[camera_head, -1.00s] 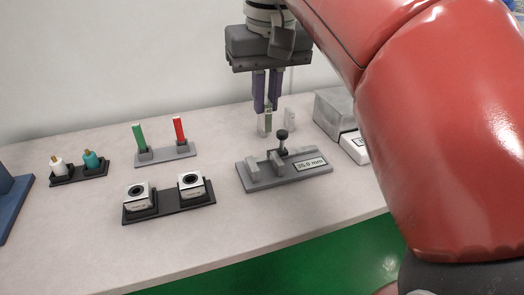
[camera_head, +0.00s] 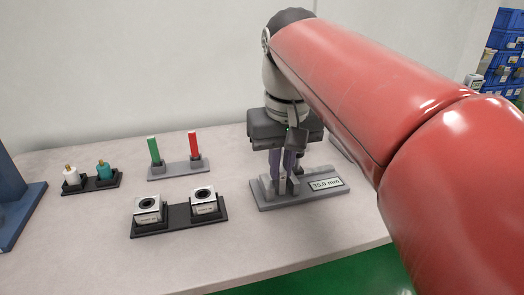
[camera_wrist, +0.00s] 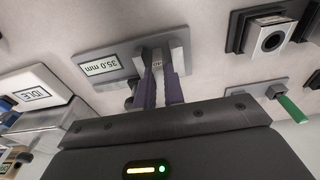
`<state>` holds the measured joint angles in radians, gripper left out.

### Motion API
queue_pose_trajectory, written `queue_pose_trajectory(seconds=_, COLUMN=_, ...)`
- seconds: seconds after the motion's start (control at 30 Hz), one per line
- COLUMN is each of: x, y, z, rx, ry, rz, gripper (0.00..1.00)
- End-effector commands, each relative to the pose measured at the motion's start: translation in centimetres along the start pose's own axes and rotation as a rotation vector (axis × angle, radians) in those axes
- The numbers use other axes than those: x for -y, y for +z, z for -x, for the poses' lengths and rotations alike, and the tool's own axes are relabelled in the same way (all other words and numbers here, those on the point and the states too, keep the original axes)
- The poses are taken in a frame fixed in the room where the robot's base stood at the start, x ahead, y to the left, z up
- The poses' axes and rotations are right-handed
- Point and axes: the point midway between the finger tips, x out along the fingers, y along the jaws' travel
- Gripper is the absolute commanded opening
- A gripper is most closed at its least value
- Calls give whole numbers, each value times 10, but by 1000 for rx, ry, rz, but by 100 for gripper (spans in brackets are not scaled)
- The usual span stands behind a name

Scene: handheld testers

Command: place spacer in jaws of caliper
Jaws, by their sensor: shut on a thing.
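The caliper (camera_head: 318,199) is a grey base with upright jaws and a label reading 35.0 mm. It also shows in the wrist view (camera_wrist: 123,65), upside down. My gripper (camera_head: 286,184) is lowered over the caliper, its purple fingers down at the jaws. The spacer sits between the fingers at the jaws. I cannot tell whether it touches the jaws or the base. My gripper hides most of the jaws in the head view.
A dark tray with two square blocks (camera_head: 178,220) lies left of the caliper. A grey stand with green and red sticks (camera_head: 178,168) is behind it. A holder with white and teal pieces (camera_head: 92,182) is farther left. A device reading IDLE (camera_wrist: 38,95) is near the caliper.

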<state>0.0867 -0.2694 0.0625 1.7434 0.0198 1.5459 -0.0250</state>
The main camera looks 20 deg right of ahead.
Motion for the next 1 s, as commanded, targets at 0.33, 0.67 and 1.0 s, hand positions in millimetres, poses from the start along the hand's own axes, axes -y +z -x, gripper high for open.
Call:
queue_pose_trajectory(seconds=0.33, x=0, y=0, z=-2, rx=0, ry=0, rz=0, gripper=32)
queue_pose_trajectory(seconds=0.67, x=0, y=-1, z=12, rx=-3, ry=0, rz=0, gripper=32)
queue_pose_trajectory(seconds=1.0, x=0, y=-2, z=84, rx=-3, ry=0, rz=0, gripper=32)
